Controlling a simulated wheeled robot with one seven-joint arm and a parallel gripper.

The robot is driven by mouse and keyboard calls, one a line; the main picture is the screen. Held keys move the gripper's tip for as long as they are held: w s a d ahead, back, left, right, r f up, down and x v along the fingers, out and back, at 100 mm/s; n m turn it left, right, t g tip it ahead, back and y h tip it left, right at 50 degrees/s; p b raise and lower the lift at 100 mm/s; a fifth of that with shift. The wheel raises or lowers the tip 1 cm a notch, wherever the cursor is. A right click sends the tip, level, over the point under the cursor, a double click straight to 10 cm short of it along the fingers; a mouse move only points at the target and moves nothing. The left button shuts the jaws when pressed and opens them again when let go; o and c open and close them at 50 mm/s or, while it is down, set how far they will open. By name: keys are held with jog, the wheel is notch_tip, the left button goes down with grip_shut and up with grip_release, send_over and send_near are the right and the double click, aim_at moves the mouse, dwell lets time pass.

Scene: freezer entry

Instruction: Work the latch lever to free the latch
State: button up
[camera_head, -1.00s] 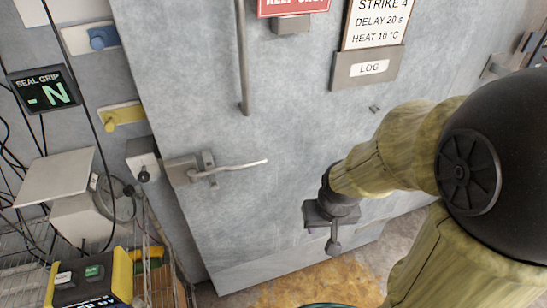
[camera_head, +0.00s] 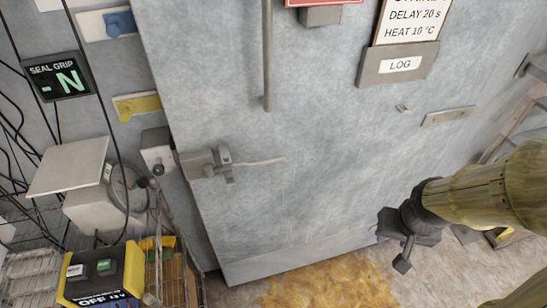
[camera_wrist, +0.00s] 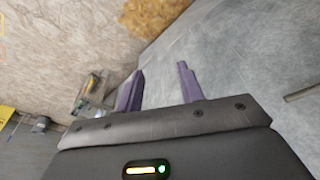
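The latch lever (camera_head: 258,162) is a thin metal bar on the grey freezer door (camera_head: 320,190). It points right and lies nearly level. Its left end joins a metal latch block (camera_head: 205,163) near the door's left edge. My gripper (camera_head: 408,222) is low and well right of the lever, apart from it; its fingers are hard to make out in the head view. In the wrist view my gripper (camera_wrist: 160,88) shows two purple fingers spread apart with nothing between them. A grey bar (camera_wrist: 303,92) at the wrist view's right edge cannot be identified.
A vertical pull bar (camera_head: 267,60) stands above the lever. A wire cart (camera_head: 172,270) with a yellow-black box (camera_head: 103,275) is at lower left. Cables hang on the left. The door face between lever and gripper is clear. A yellow patch (camera_head: 325,285) marks the floor.

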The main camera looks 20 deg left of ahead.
jog(key=shift+w, duration=0.1)
jog(key=m+t+y+b, duration=0.4)
jog(key=m+t+y, duration=0.35)
jog(key=y, duration=0.55)
send_near(271, 163)
jog(key=w+r+v, duration=0.1)
jog(key=v, duration=0.4)
jog(key=shift+d+f+g, duration=0.1)
jog(key=shift+f+g, duration=0.05)
jog(key=shift+g, duration=0.3)
jog(key=p+x, duration=0.5)
jog(key=x, duration=1.2)
jog(key=shift+a+p, duration=0.25)
jog(key=shift+p, duration=0.05)
